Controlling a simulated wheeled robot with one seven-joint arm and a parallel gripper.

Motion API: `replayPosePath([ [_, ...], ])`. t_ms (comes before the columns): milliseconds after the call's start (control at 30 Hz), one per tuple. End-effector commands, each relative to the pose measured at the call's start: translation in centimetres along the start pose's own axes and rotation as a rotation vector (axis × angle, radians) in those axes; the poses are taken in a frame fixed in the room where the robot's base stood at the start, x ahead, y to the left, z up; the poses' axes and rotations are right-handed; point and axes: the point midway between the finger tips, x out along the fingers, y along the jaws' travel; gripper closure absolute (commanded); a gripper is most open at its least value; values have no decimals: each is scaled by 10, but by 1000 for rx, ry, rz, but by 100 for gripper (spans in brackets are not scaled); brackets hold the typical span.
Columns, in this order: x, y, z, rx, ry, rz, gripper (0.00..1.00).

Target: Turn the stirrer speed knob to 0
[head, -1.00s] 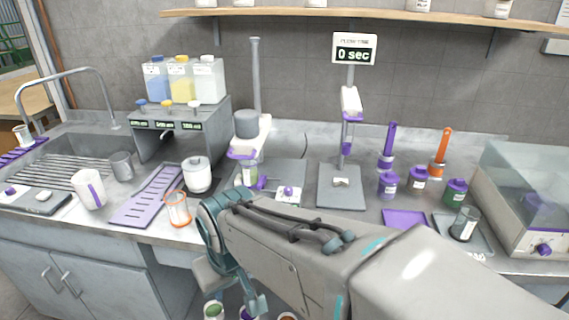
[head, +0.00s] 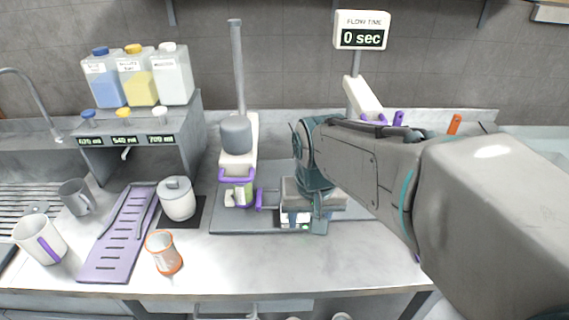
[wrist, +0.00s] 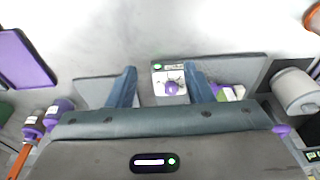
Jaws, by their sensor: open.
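The stirrer speed knob (wrist: 172,88) is a small purple knob on a white control panel (wrist: 158,76) with a green light in the wrist view. My gripper (wrist: 159,68) is open and empty; the knob shows between its two fingers, closer to the right one in the picture. I cannot tell whether a finger touches it. In the head view, my gripper hangs over the front of the stirrer's grey base plate (head: 228,222) and hides most of the panel (head: 292,222). The stirrer motor (head: 237,136) is on a post to the left. The knob's pointer is too small to read.
A purple-and-white clamped vessel (head: 240,194) stands just left of my gripper. The counter's front strip is clear.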

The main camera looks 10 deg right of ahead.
Motion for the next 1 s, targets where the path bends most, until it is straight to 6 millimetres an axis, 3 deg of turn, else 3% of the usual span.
replayPosePath([
  [33,-15,-1,-19,55,-24,8,53],
  [200,-32,-7,-71,249,-93,33,53],
  [400,-36,-14,-113,406,-149,53,53],
  [667,-29,-18,-128,474,-174,62,53],
  [767,-17,-18,-125,473,-176,63,53],
  [1000,32,-17,-116,470,-179,64,53],
])
